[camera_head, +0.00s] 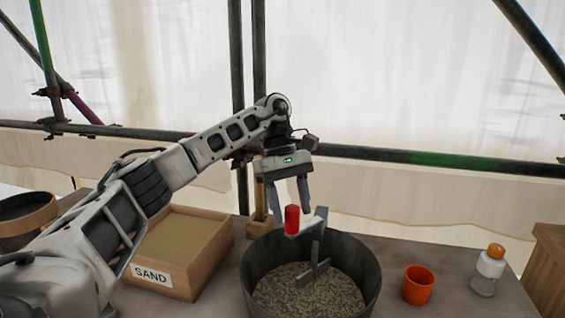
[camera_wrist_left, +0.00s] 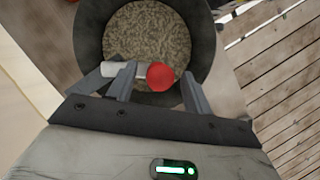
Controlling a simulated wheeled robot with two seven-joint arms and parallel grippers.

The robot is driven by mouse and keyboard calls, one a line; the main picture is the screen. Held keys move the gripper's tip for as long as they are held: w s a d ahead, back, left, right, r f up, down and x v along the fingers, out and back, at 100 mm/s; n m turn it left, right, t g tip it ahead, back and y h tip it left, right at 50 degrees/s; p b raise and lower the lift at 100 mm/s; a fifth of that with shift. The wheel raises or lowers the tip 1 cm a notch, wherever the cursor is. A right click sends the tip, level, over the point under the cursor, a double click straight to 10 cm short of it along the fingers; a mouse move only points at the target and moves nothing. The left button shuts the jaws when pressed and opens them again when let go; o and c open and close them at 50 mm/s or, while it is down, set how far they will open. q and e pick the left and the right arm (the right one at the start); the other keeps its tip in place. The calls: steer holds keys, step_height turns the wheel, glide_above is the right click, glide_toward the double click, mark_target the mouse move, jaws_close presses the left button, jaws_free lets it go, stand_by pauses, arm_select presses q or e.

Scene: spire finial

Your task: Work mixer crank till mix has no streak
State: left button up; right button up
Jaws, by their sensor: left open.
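The mixer is a dark round tub (camera_head: 369,264) with a speckled grey-brown mix (camera_head: 300,293) in it; it also shows in the wrist view (camera_wrist_left: 88,30). I cannot make out clear streaks in the mix. A pale crank arm (camera_head: 316,221) with an upright red handle (camera_head: 292,220) stands over the tub, joined to a grey paddle (camera_head: 315,262). My left gripper (camera_head: 289,205) is open above the handle, fingers pointing down. In the wrist view the red handle (camera_wrist_left: 160,77) lies between the spread fingertips (camera_wrist_left: 159,85), nearer the right one. My right gripper is not in view.
A wooden box labelled SAND (camera_head: 205,262) stands left of the tub. An orange cup (camera_head: 418,285) and a clear bottle with an orange cap (camera_head: 488,270) stand to the right. A wooden crate (camera_head: 546,270) is at far right. Scaffold poles (camera_head: 400,157) cross behind the table.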

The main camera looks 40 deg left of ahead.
arm_select(q)
steer(key=p+v, duration=0.5)
steer(key=v, duration=0.8)
steer(key=shift+p, duration=0.35)
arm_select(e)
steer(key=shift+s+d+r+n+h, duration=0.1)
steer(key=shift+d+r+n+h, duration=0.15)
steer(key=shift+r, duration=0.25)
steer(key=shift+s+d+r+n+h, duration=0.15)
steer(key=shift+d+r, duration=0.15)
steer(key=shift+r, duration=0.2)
arm_select(q)
steer(key=shift+d, duration=0.15)
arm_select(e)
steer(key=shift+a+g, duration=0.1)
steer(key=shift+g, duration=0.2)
